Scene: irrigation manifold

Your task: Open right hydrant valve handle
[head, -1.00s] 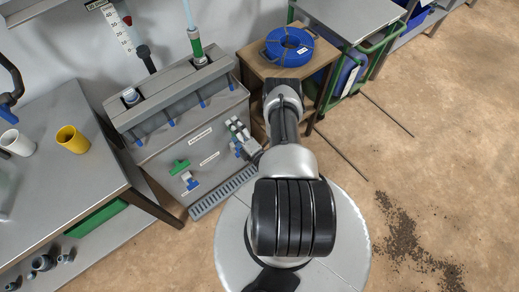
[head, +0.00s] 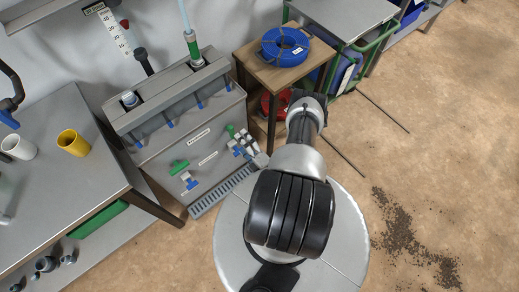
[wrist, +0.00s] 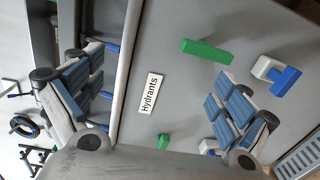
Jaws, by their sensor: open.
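The grey hydrant panel (head: 160,150) carries two green handles. The right green handle (wrist: 207,50) stands roughly upright on the panel; in the head view (head: 231,129) its lower part is hidden. The left green handle (head: 180,166) lies crosswise; in the wrist view (wrist: 163,140) my gripper's body partly hides it. A blue-and-white fitting (wrist: 275,75) sits below the right handle. My gripper (wrist: 158,75) is open and empty, facing the panel with its fingers spread either side of the "Hydrants" label (wrist: 150,94). In the head view my gripper (head: 240,146) is beside the right handle.
A wooden stand (head: 266,74) with a blue hose coil (head: 285,47) stands right of the panel, a red coil (head: 267,103) below. A metal bench (head: 60,180) with cups stands left. A floor grate (head: 205,205) runs along the panel's base. Open floor lies right.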

